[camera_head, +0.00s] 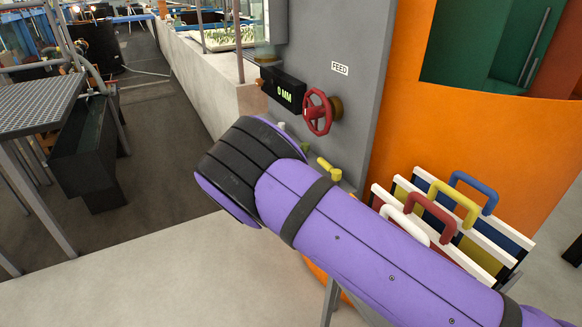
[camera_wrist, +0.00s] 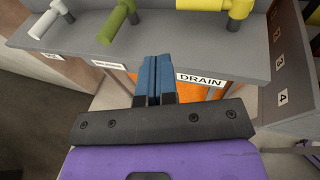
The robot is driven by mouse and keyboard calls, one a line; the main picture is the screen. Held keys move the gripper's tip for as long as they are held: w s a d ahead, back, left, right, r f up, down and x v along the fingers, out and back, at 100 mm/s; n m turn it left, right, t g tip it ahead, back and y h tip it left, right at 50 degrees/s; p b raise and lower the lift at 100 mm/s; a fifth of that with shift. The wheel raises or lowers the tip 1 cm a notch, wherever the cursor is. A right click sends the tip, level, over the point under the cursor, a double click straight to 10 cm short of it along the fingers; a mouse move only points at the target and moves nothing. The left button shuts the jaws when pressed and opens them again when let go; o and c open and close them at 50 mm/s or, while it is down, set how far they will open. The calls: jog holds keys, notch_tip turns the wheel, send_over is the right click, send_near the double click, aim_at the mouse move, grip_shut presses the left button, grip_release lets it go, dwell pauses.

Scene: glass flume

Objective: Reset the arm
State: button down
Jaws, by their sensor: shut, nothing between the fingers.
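My gripper (camera_wrist: 157,80) shows in the wrist view with its two blue fingers pressed together and nothing between them. It points at the grey ledge with the valve handles, just below the green handle and left of the DRAIN label (camera_wrist: 201,79). I cannot tell whether the fingertips touch the ledge. In the head view my purple arm reaches from the lower right toward the grey panel, and its black-banded joint hides the gripper.
White (camera_wrist: 50,20), green (camera_wrist: 118,22) and yellow (camera_wrist: 228,10) handles sit close beyond the fingers. A red wheel (camera_head: 318,112) and a display reading 0 MM (camera_head: 283,91) are on the grey panel (camera_head: 352,38). A rack of colored-handled boards (camera_head: 455,215) stands right of my arm.

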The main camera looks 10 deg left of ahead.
jog(key=d+r+m+g, duration=0.6)
jog(key=d+r+m, duration=0.3)
jog(key=d+r, duration=0.75)
jog(key=s+d+r+m+g+y, duration=0.1)
jog(key=s+d+r+m+g, duration=0.1)
jog(key=s+d+r+m, duration=0.45)
jog(key=s+d+r+m+g+y, duration=0.1)
jog(key=d+r+g+y, duration=0.15)
jog(key=d, duration=0.75)
jog(key=s+d+r+m+y, duration=0.25)
jog(key=s+d+r, duration=0.2)
jog(key=s, duration=0.35)
jog(key=s+d+r+m+y, duration=0.1)
jog(key=s+d+r+m, duration=0.3)
jog(key=s+d, duration=0.3)
jog(key=s+m+t+y, duration=0.1)
jog(key=s+m+t, duration=0.2)
jog(key=s, duration=1.7)
jog(key=m, duration=0.3)
jog(key=shift+s+d+f+y, duration=0.15)
jog(key=shift+d+y, duration=0.15)
jog(key=shift+y, duration=0.1)
